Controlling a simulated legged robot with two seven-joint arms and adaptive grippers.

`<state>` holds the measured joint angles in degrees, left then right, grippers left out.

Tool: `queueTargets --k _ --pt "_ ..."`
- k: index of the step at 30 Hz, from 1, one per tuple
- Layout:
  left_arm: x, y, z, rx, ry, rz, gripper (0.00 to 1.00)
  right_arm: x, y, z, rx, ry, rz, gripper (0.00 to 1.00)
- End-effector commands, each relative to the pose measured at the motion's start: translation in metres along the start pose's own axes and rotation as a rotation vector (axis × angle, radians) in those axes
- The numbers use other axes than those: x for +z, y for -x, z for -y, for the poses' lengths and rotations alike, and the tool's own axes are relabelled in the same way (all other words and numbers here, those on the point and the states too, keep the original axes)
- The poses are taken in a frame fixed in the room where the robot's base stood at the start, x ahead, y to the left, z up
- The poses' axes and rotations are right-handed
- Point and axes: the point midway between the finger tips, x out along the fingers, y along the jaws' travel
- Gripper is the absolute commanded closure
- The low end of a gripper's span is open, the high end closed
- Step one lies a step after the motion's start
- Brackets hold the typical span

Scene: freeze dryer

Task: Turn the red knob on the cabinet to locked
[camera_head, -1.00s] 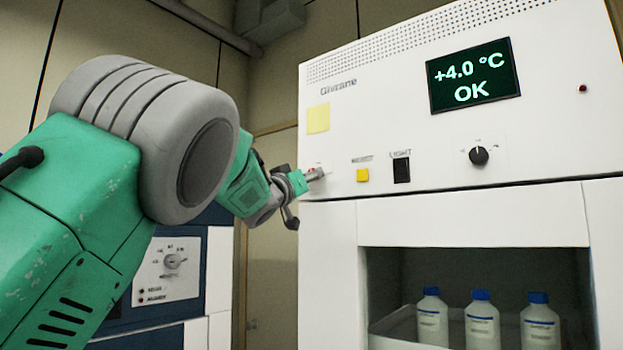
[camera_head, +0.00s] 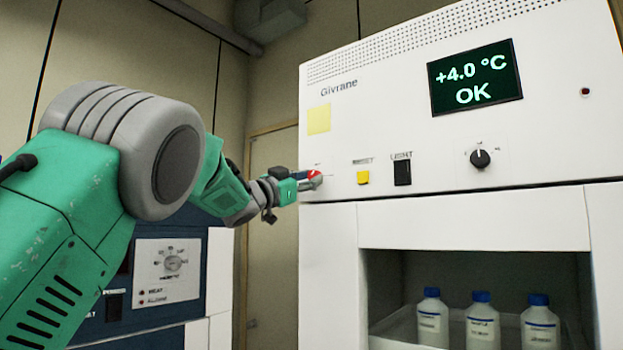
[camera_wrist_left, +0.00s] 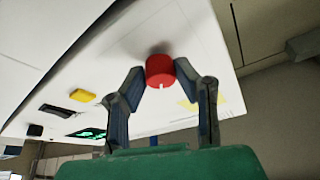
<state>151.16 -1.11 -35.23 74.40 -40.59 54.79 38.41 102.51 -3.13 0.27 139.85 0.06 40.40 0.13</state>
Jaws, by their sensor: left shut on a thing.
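The red knob (camera_head: 314,177) sits at the lower left of the white cabinet's (camera_head: 430,222) front panel. My left gripper (camera_head: 312,182) is at the knob and partly hides it in the head view. In the left wrist view the red knob (camera_wrist_left: 160,71) shows a small white mark on its near edge. There the fingers of my left gripper (camera_wrist_left: 161,84) stand on either side of the knob, shut on it. Any lettering beside the knob is too small or hidden to read. My right gripper is not in view.
Right of the knob are a yellow button (camera_head: 363,177), a black switch (camera_head: 402,172) and a black dial (camera_head: 480,159). A display (camera_head: 475,77) reads +4.0 °C OK. White bottles (camera_head: 482,322) stand in the opening below. A blue cabinet (camera_head: 212,262) stands at left.

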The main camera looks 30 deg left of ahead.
Motion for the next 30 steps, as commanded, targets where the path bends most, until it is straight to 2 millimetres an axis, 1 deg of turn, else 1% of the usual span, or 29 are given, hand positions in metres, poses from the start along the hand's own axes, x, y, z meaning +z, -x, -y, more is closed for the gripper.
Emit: queueTargets --k 3,12,21,30 --pt "0.001 0.000 0.002 0.044 -0.103 0.003 1.00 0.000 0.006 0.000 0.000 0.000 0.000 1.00" --pt "0.001 0.000 0.003 0.154 -0.367 0.003 1.00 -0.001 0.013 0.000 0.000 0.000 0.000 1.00" --pt "0.001 0.000 0.004 0.259 -0.620 0.004 1.00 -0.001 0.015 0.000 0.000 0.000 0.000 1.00" --pt "0.002 0.000 0.004 0.337 -0.803 0.005 1.00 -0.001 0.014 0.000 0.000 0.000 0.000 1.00"
